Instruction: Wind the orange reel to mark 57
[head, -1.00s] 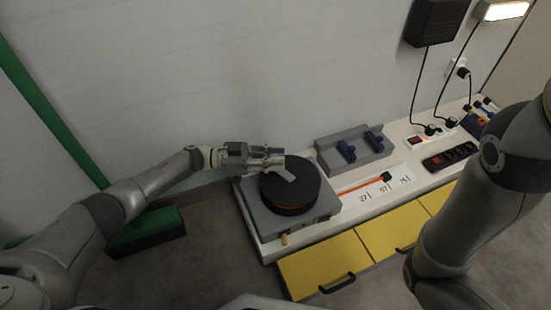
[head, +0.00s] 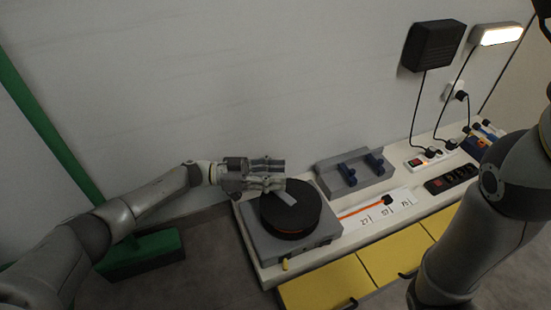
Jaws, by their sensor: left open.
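The reel (head: 303,219) is a black drum with an orange band low on its side, on a grey base (head: 330,234) at the left of the bench. A pale grey bar (head: 286,197) lies on its top. An orange strip (head: 361,209) runs right from the reel to a black end piece (head: 387,200), beside the middle of three marks on a white scale (head: 395,208). The mark digits are small; the middle one looks like 57. My left gripper (head: 280,173) is open and empty, at the reel's far left edge, close to the bar. My right gripper is out of view.
A grey holder with blue clamps (head: 354,170) stands behind the scale. Yellow drawers (head: 325,285) are below the bench front. A green post (head: 50,135) stands at left. My right arm covers the bench's right side.

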